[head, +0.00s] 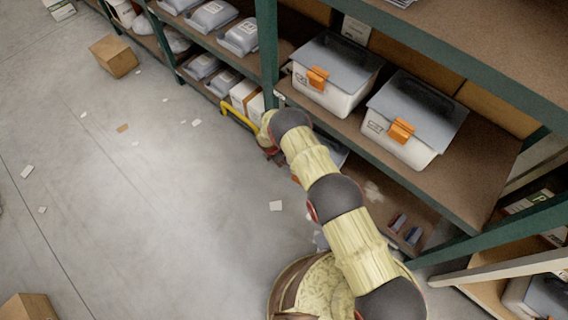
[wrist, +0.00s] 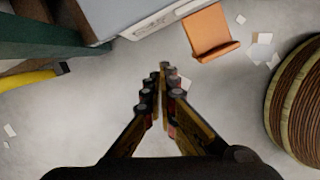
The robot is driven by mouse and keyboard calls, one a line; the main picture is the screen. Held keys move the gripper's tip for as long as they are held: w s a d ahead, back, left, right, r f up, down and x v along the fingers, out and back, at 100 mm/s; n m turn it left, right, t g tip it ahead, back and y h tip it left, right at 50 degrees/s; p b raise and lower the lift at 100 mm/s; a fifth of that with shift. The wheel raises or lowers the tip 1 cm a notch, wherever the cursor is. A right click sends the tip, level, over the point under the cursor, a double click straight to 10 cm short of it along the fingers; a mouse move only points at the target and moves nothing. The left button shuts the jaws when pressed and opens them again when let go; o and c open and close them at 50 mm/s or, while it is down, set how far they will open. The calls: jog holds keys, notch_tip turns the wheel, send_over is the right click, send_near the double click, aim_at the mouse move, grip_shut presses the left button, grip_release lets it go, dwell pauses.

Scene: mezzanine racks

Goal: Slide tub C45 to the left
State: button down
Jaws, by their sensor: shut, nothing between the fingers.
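Two white tubs with grey lids and orange latches stand side by side on the middle shelf, a left tub (head: 335,98) and a right tub (head: 408,143). A third grey-lidded tub (head: 338,153) shows partly on the level below, mostly hidden behind my arm. A pale tub edge with a label (wrist: 165,18) and an orange latch (wrist: 210,32) shows at the top of the wrist view. I cannot read which tub is C45. My gripper (wrist: 165,68) is shut and empty, its fingertips apart from the tub edge in that view.
A green rack upright (wrist: 45,40) and a yellow guard (wrist: 35,77) are left of my gripper; the guard (head: 240,119) also shows in the head view. A cardboard box (head: 114,56) and paper scraps lie on the open floor.

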jog(key=w+d+f+b, duration=0.3)
jog(key=d+f+b, duration=0.1)
jog(key=f, duration=0.4)
jog(key=shift+w+d, duration=0.2)
jog(key=shift+d, duration=0.25)
